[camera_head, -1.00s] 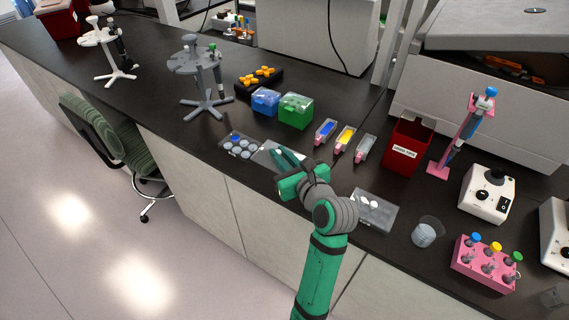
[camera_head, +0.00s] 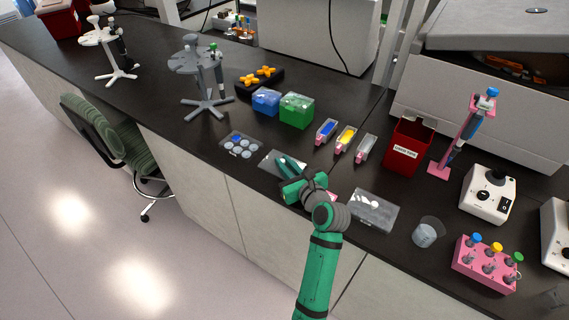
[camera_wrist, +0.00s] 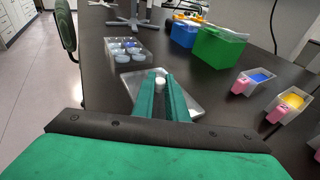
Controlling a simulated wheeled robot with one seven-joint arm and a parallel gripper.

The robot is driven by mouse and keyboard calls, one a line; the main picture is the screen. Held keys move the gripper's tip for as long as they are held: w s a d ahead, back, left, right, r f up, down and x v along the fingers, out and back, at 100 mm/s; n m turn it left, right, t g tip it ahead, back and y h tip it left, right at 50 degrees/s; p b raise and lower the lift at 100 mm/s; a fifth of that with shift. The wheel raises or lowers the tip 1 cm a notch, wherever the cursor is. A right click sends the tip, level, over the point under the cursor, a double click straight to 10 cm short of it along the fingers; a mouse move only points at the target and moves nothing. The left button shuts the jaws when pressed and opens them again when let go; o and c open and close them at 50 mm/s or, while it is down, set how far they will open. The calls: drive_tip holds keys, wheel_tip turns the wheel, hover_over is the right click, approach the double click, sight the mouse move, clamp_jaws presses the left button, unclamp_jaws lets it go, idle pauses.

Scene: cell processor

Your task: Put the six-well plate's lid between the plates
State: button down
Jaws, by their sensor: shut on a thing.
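The six-well plate (camera_head: 229,151) lies on the bench left of my gripper, with pale round wells and something blue in one of them. It also shows in the wrist view (camera_wrist: 145,62). My gripper (camera_head: 284,164) is shut on the small white knob (camera_wrist: 160,83) of a clear, flat lid (camera_head: 270,159). The lid shows around my fingertips in the wrist view (camera_wrist: 190,104), just right of the six-well plate and apart from it. I cannot tell if it touches the bench. A second clear plate (camera_head: 383,218) lies to the right of my gripper, near the bench's front edge.
Blue (camera_head: 265,101) and green (camera_head: 297,112) boxes stand behind the lid. Small troughs with blue (camera_head: 326,131), yellow (camera_head: 345,139) and clear (camera_head: 365,149) contents sit behind right. A red bin (camera_head: 408,146) and a beaker (camera_head: 427,233) stand farther right.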

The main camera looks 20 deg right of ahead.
drive_tip(key=c, duration=1.8)
unclamp_jaws()
drive_tip(key=shift+o, duration=0.2)
drive_tip(key=v, duration=1.2)
